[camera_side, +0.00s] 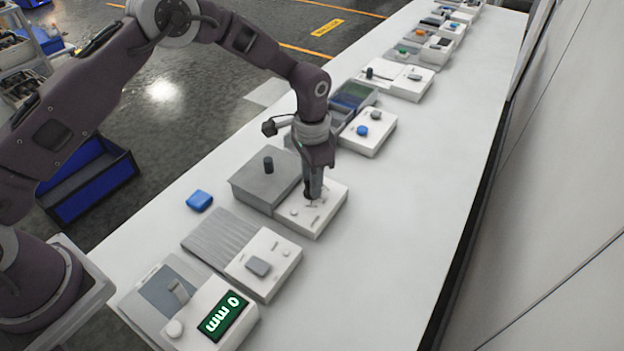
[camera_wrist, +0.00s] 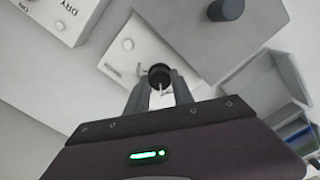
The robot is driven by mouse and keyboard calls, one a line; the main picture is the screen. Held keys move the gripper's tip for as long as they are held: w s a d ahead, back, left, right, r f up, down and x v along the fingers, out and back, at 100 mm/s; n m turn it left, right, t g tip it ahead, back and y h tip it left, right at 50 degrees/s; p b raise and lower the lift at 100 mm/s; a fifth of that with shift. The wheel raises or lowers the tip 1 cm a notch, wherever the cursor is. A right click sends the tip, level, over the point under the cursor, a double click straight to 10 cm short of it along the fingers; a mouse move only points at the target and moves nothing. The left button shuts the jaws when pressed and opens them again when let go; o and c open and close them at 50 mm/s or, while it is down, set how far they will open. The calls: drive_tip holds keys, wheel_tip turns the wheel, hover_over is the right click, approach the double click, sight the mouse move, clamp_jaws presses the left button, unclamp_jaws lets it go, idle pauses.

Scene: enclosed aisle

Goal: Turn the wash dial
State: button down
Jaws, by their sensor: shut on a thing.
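The wash dial (camera_wrist: 160,74) is a small dark round knob with a pale pointer. It stands on a white panel (camera_side: 325,212) in front of a grey block with a dark post (camera_side: 268,165). My gripper (camera_side: 312,192) reaches down onto this panel, its fingers shut on the dial. In the wrist view my gripper (camera_wrist: 161,88) has one finger on each side of the knob. The pointer shows between the fingers, toward the palm. The panel's lettering is too small to read, and the fingers hide most of the dial in the side view.
A white box with a grey switch (camera_side: 258,267) and a box with a green display (camera_side: 222,316) reading "0 mm" stand nearer. A blue block (camera_side: 199,201) lies left. A box with a blue knob (camera_side: 362,131) stands beyond. The table's right side is clear.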

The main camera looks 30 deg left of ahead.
drive_tip(key=shift+n, duration=1.1)
drive_tip(key=c, duration=1.1)
unclamp_jaws()
drive_tip(key=shift+r, duration=0.1)
wheel_tip(320, 180, up, 7)
